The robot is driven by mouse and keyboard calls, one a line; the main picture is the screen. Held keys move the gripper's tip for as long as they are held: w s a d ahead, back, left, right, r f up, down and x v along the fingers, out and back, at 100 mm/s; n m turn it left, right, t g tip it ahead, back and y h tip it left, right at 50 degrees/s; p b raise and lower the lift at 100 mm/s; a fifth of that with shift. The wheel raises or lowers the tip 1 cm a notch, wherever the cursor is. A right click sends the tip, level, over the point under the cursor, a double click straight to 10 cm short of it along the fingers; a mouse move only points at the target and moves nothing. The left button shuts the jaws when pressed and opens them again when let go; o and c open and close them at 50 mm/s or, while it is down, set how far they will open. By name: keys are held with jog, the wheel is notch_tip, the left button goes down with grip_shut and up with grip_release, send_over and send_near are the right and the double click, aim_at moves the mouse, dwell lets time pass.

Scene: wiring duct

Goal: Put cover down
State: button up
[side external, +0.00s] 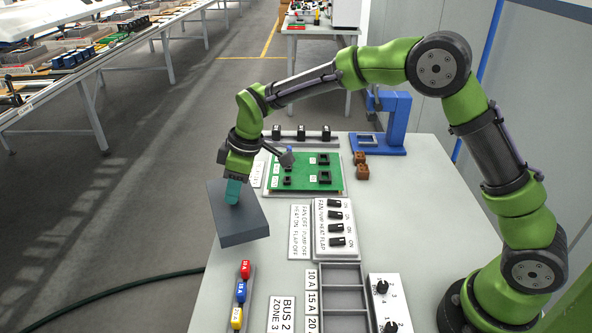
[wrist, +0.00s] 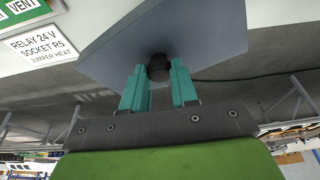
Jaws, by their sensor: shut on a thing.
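The cover (side external: 240,218) is a flat dark grey plate. In the side view it is tilted at the left edge of the table. My gripper (side external: 233,192), with teal fingers, is at its upper face. In the wrist view the cover (wrist: 190,40) fills the top, and my gripper (wrist: 158,85) is shut on its round black knob (wrist: 158,68). The cover's underside is hidden, and I cannot tell whether it touches the table.
A green board (side external: 305,181) with black sockets lies behind and right of the cover. A label plate (side external: 300,232), a switch panel (side external: 337,228) and coloured fuses (side external: 241,291) are nearby. A blue stand (side external: 395,125) is at the back.

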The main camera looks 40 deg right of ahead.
aim_at(240, 202)
notch_tip(240, 202, down, 7)
jog(key=shift+r, duration=0.1)
dwell(0.4)
jog(key=o, duration=0.9)
jog(key=shift+o, duration=0.2)
